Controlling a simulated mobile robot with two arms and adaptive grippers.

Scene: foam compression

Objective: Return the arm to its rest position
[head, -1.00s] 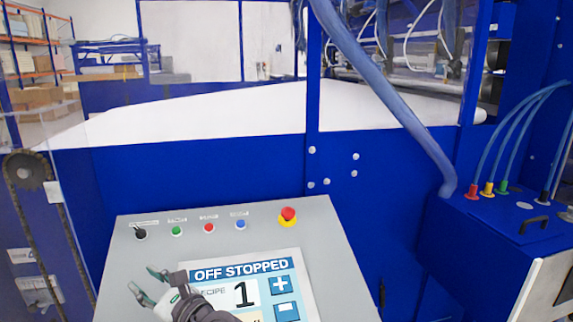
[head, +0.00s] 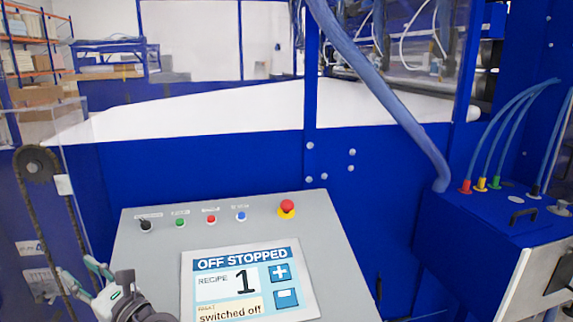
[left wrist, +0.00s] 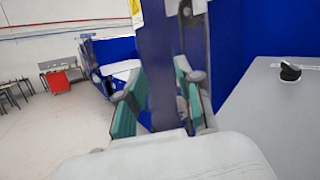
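My left gripper (head: 80,268) is at the lower left of the head view, beside the left edge of the grey control panel (head: 150,265). Its two teal-padded fingers are apart and hold nothing. In the left wrist view the open fingers (left wrist: 158,100) also show, with a blue-grey upright part of the machine behind the gap. The black selector knob (left wrist: 290,72) is at the right there, apart from the fingers. The panel's screen (head: 245,283) reads "OFF STOPPED", recipe 1 and "switched off". My right gripper is out of view.
The panel carries a black knob (head: 145,225), green, red and blue buttons, and a red emergency stop (head: 287,207). The blue machine (head: 210,170) stands behind it. A chain and sprocket (head: 38,163) are at the left. A blue box (head: 480,225) with hoses is at the right.

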